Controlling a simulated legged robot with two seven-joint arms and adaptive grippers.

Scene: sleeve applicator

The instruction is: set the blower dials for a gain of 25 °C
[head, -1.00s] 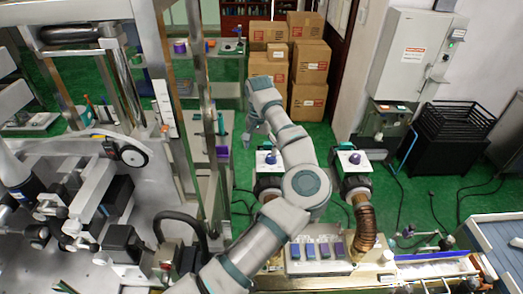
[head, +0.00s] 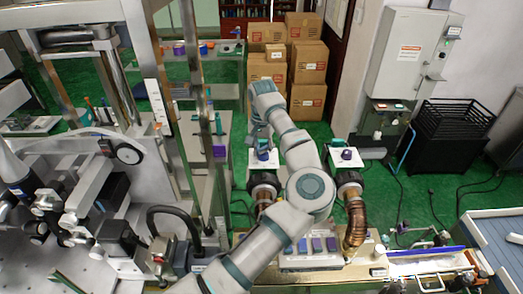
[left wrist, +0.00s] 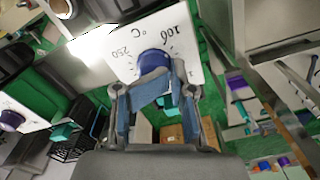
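Two blowers stand side by side in the head view, each with a white dial plate and a purple-blue knob: the left knob (head: 263,155) and the right knob (head: 347,155). My left gripper (head: 262,142) is low over the left blower. In the left wrist view, its open fingers (left wrist: 155,90) straddle the left knob (left wrist: 155,63); contact is unclear. The knob's pointer is not clear. The right knob also shows in the left wrist view (left wrist: 12,119). My right gripper is not in view.
A metal machine frame (head: 160,110) stands left. Cardboard boxes (head: 305,62) and a black crate (head: 447,125) are behind.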

